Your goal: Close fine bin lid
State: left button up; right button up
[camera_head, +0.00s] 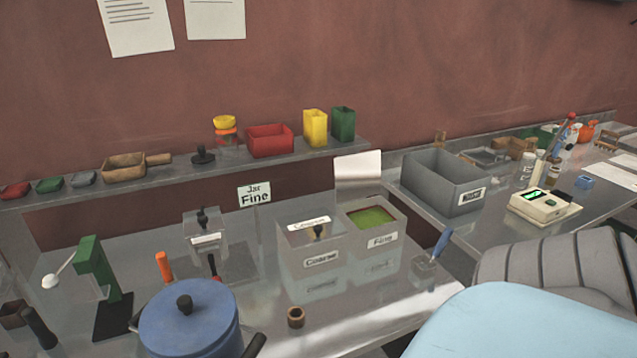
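The fine bin (381,239) stands on the metal table, right of the coarse bin, with a "Fine" label on its front. Green material (372,217) shows inside its open top. Its lid (358,168) is a pale plate standing roughly upright at the bin's back edge, so the bin is open. The coarse bin (322,259) beside it has its lid on, with a dark knob on top. Neither of my grippers is in view.
A blue-handled scoop (424,266) lies right of the fine bin. A small brown ring (296,317) and a blue lidded pot (188,318) are in front. A grey waste bin (442,181) stands behind right. Large unidentified grey and light blue shapes fill the lower right.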

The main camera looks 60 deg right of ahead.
aim_at(357, 177)
jog(key=l+z, duration=0.2)
jog(key=z, duration=1.85)
jog(key=u, duration=0.85)
jog(key=l+u, duration=0.55)
jog(key=u, duration=0.2)
jog(key=l+u, duration=0.4)
jog(key=j, duration=0.1)
